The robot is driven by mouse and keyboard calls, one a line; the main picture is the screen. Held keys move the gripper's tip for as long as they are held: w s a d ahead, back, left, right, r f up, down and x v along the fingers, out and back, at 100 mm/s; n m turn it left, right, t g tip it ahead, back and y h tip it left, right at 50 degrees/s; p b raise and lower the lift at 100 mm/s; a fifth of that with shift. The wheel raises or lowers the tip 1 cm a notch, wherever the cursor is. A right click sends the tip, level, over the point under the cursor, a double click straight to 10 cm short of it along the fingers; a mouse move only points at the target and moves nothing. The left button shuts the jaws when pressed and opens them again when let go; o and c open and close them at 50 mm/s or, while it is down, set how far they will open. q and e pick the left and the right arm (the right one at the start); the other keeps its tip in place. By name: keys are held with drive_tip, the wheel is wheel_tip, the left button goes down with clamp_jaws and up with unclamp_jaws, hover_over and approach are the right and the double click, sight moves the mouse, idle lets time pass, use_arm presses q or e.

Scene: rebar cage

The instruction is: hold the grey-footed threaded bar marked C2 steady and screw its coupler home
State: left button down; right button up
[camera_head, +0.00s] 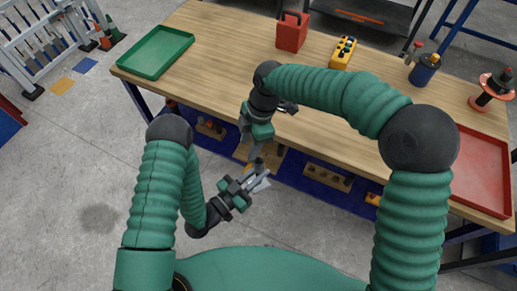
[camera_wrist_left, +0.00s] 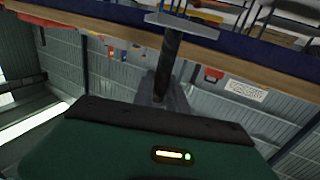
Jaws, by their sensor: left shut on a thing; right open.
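My left gripper (camera_head: 260,183) is low in front of the table's near edge and shut on a dark bar, whose short dark end (camera_head: 259,166) shows just above the fingers. In the left wrist view a dark bar (camera_wrist_left: 172,48) runs up to a flat grey piece (camera_wrist_left: 183,25). My right gripper (camera_head: 257,152) is open, pointing down just above the left one, close over the bar's end. I cannot tell whether it touches the bar. The C2 mark, the coupler and the thread cannot be made out.
A wooden table (camera_head: 225,60) carries a green tray (camera_head: 158,52), a red box (camera_head: 292,31), a yellow block (camera_head: 343,52), a blue can (camera_head: 424,69) and a red tray (camera_head: 482,170). Wooden blocks with holes (camera_head: 328,177) sit on a blue shelf below.

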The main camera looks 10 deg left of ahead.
sight(258, 165)
drive_tip(key=n, duration=0.4)
drive_tip(key=s+d+n, duration=0.1)
drive_tip(key=n, duration=0.3)
drive_tip(key=s+r+n+h, duration=0.1)
drive_tip(key=n, duration=0.3)
drive_tip(key=shift+d+r, duration=0.1)
drive_tip(key=shift+d, duration=0.3)
drive_tip(key=n, duration=0.3)
drive_tip(key=shift+s+d+n+h, duration=0.2)
drive_tip(key=shift+s+n+h, duration=0.1)
drive_tip(key=n, duration=0.4)
drive_tip(key=n+t, duration=0.1)
drive_tip(key=n, duration=0.1)
drive_tip(key=shift+s+d+r+h, duration=0.1)
drive_tip(key=shift+d+r+h, duration=0.2)
drive_tip(key=shift+d+h, duration=0.1)
wheel_tip(258, 165, down, 8)
